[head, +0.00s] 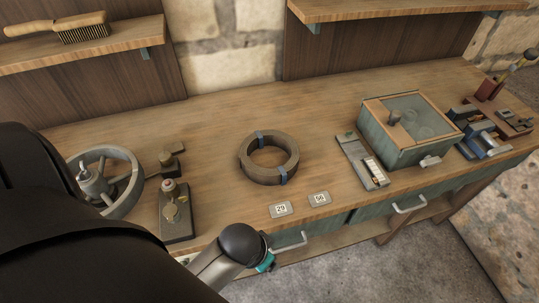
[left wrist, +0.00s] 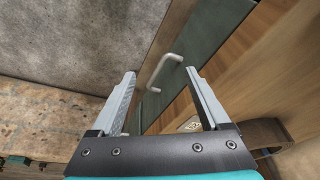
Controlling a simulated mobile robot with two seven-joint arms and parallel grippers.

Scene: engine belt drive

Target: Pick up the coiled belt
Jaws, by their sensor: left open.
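The coiled belt (head: 270,178) is a brown ring with blue ties, lying flat on the wooden workbench (head: 222,125) near its middle. Part of a brown curved thing, likely the same belt (left wrist: 262,132), shows at the lower right of the left wrist view. My left gripper (left wrist: 158,78) is open and empty, its two fingers apart in front of the bench's drawer front. In the head view my left arm comes in from the left and ends near the bench's front edge, its fingers not clearly seen. My right gripper is in neither view.
Two number tags (head: 280,209) lie in front of the belt. A spoked wheel (head: 129,196) and a small metal fixture (head: 176,222) stand left of it. A green box with a glass lid (head: 397,148) and tools stand to the right. Drawer handles (head: 290,243) stick out below the edge.

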